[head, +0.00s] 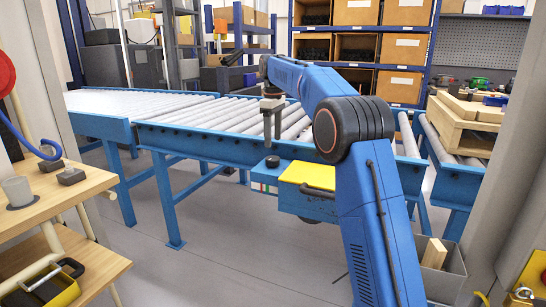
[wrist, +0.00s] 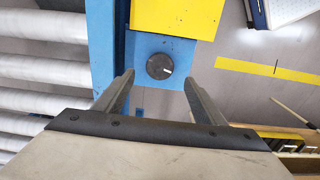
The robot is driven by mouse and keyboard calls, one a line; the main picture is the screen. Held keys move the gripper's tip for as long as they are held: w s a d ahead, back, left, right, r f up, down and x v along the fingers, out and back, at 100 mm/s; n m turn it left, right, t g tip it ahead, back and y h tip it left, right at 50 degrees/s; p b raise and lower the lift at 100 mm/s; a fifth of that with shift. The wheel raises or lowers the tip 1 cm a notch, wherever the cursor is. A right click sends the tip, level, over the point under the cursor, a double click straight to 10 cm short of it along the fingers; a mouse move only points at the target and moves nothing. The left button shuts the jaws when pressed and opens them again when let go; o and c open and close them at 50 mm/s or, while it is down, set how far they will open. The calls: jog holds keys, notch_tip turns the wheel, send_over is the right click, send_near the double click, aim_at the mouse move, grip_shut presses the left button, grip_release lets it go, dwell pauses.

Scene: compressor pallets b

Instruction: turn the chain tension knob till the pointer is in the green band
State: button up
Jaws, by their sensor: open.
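The chain tension knob (head: 272,161) is a dark round knob on top of a blue box beside the roller conveyor. In the wrist view the knob (wrist: 160,66) shows a short white mark on its right side. My gripper (head: 272,141) points down above the knob, apart from it. In the wrist view my gripper (wrist: 159,80) is open and empty, with one finger left and one right of the knob. A small gauge strip (head: 264,188) with white, green and red shows on the box's front. Its pointer is too small to make out.
A yellow cover (head: 307,175) adjoins the knob's box. The conveyor's blue side rail (head: 215,147) runs close behind it. A wooden bench (head: 55,195) stands at left, and a grey bin (head: 445,270) with wood at lower right. The floor in front is clear.

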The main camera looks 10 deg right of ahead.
aim_at(273, 158)
notch_tip(273, 158, down, 8)
jog(key=shift+f, duration=0.15)
dwell(0.4)
jog(key=c, duration=1.1)
jog(key=shift+o, duration=0.2)
jog(key=shift+m, duration=0.4)
jog(key=m, duration=1)
jog(key=shift+m, duration=0.4)
